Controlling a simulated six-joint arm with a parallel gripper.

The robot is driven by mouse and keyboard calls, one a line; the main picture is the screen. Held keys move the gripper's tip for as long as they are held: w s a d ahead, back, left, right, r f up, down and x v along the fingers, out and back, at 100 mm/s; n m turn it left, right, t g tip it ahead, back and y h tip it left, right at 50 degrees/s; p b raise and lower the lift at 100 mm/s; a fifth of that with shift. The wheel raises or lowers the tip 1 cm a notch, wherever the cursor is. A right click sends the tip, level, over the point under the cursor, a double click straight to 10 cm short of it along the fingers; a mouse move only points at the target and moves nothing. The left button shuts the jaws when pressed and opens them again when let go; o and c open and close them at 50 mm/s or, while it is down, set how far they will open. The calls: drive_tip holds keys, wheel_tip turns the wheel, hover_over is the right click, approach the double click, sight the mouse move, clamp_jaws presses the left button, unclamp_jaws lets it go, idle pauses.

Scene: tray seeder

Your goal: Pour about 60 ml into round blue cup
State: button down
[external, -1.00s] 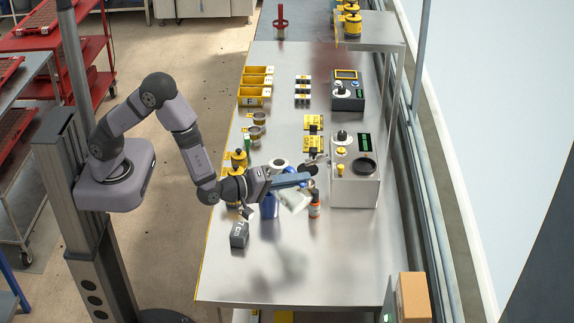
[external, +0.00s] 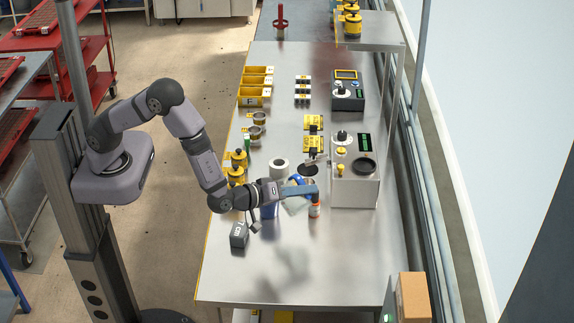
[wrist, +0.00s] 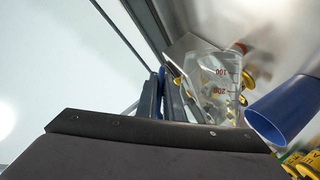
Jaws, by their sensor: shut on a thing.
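My gripper (external: 309,192) is shut on a clear beaker (wrist: 212,88) with red 100 and 200 marks. In the external view the beaker (external: 294,207) hangs at the fingers above the table, partly hidden by them. Its exact tilt and liquid level cannot be told. In the wrist view a round blue cup (wrist: 287,108) is close beside the beaker, to its right, its open mouth showing. In the external view a blue body (external: 268,211) shows below my wrist and a blue curved edge (external: 298,180) behind the fingers; I cannot tell which is this cup.
An orange-and-white bottle (external: 314,210) stands just beyond the fingertips. A dark block (external: 239,235) is at the front left. A white roll-like object (external: 279,167) and a device with a round plate (external: 354,190) are behind. The front of the table (external: 330,265) is clear.

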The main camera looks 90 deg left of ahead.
drive_tip(key=shift+f, duration=0.1)
drive_tip(key=shift+w+d+f, duration=0.15)
drive_tip(key=shift+f, duration=0.2)
drive_tip(key=shift+f+m, duration=0.1)
drive_tip(key=shift+m, duration=0.2)
idle(0.5)
drive_tip(key=shift+w+d+f+m+g+y+p, duration=0.3)
drive_tip(key=shift+f+m+g+p, duration=0.1)
drive_tip(key=shift+f+g, duration=0.15)
drive_tip(key=shift+w+d+f+m+g+y+b, duration=0.15)
drive_tip(key=shift+w+d+f+m+g+b, duration=0.25)
drive_tip(key=shift+f, duration=0.85)
drive_tip(key=shift+w+d+f+m+g+y+b, duration=0.2)
drive_tip(key=shift+w+d+f+m+b, duration=0.4)
drive_tip(key=shift+f, duration=0.65)
drive_tip(key=shift+w+d+f+m+g+y+b, duration=0.15)
drive_tip(key=shift+w+d+f+m+g+b, duration=0.3)
drive_tip(key=shift+f, duration=0.8)
drive_tip(key=shift+w+d+f+m+g+y+b, duration=0.2)
drive_tip(key=shift+w+d+f+m+b, duration=0.1)
drive_tip(key=shift+f+m+b, duration=0.25)
drive_tip(key=shift+w+d+f+m+g+y+b, duration=0.1)
drive_tip(key=shift+w+d+f+m+y+b, duration=0.15)
drive_tip(key=shift+f+m+b, duration=0.3)
drive_tip(key=shift+d+f, duration=0.15)
drive_tip(key=shift+f, duration=0.1)
